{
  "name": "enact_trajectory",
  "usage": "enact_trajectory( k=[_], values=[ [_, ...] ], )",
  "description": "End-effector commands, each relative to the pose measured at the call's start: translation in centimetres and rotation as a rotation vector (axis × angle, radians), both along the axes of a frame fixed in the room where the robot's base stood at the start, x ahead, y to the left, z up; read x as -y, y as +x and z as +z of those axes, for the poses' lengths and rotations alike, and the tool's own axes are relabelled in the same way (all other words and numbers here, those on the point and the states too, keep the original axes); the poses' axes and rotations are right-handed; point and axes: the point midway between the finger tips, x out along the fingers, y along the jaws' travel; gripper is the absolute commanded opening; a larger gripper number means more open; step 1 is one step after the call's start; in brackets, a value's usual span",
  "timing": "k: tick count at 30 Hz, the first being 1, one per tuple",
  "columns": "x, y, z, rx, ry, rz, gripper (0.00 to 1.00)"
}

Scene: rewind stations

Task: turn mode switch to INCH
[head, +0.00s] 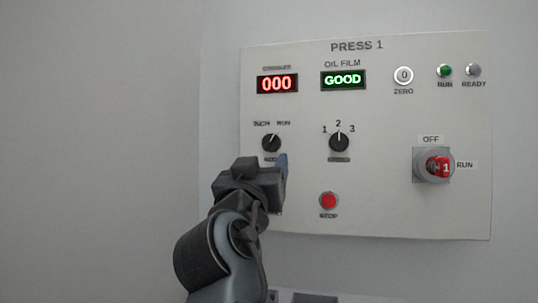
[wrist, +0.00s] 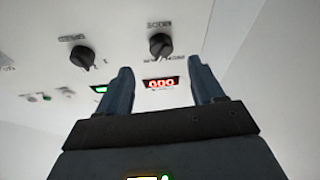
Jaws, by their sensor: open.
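The mode switch (head: 271,143) is a round black knob at the left of the PRESS 1 panel, with INCH at upper left and RUN at upper right. Its white mark appears to point up and right, toward RUN. In the wrist view the mode switch (wrist: 161,45) appears upside down, beyond the fingertips and roughly centred between them. My gripper (head: 265,162) is just below the knob in the head view and partly covers the label under it. Its two blue fingers (wrist: 160,68) are apart, with nothing between them. The knob appears untouched.
A three-position knob (head: 339,142) pointing to 2 sits right of the mode switch. A red STOP button (head: 328,201) is below it. A red-handled rotary switch (head: 437,167) sticks out farther right. The red display (head: 277,84) reads 000; the green one (head: 343,80) reads GOOD.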

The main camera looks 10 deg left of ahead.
Motion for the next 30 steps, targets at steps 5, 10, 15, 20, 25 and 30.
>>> enact_trajectory(
  k=[5,10,15,20,25,30],
  values=[
    [-0.2,1.0,1.2,0.004,0.004,-0.004,0.67],
    [-0.3,3.3,2.3,0.004,0.003,-0.004,0.67],
    [-0.3,5.6,3.2,0.004,0.004,-0.004,0.67],
    [-0.4,6.8,3.5,0.004,0.003,-0.003,0.67],
    [-0.4,7.2,3.5,0.005,0.003,-0.002,0.67],
    [-0.4,7.1,3.5,0.004,0.003,-0.002,0.66]
  ],
)
